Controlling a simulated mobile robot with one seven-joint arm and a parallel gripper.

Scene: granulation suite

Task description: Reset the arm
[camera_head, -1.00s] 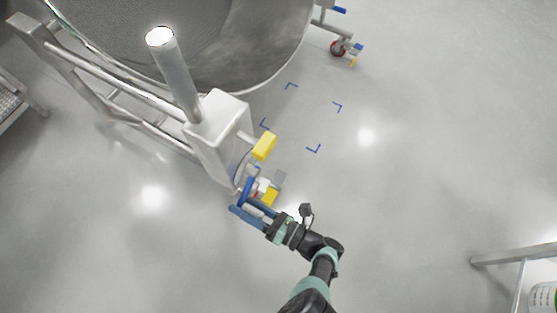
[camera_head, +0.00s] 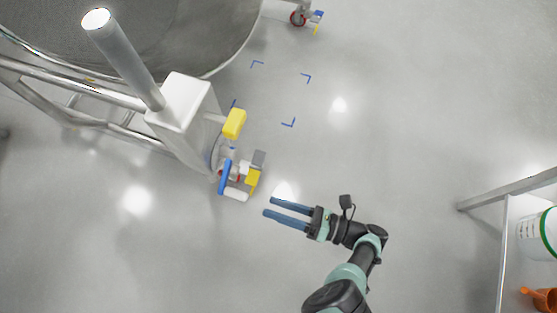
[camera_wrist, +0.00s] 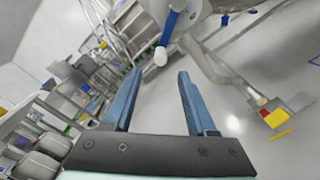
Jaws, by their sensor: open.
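My gripper (camera_head: 268,207) is open with nothing between its two blue fingers. In the head view it is over bare floor, right of and a little below the valve parts on the steel machine, with a gap between them. It also shows in the wrist view (camera_wrist: 158,76), fingers spread. My arm reaches in from the bottom of the head view.
The steel vessel (camera_head: 215,42) and its grey column unit (camera_head: 185,115) stand at upper left. A blue handle (camera_head: 225,177) with a white end (camera_head: 236,195) and yellow parts (camera_head: 234,124) stick out towards my gripper. A metal-framed table (camera_head: 505,240) is at right. Floor between is clear.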

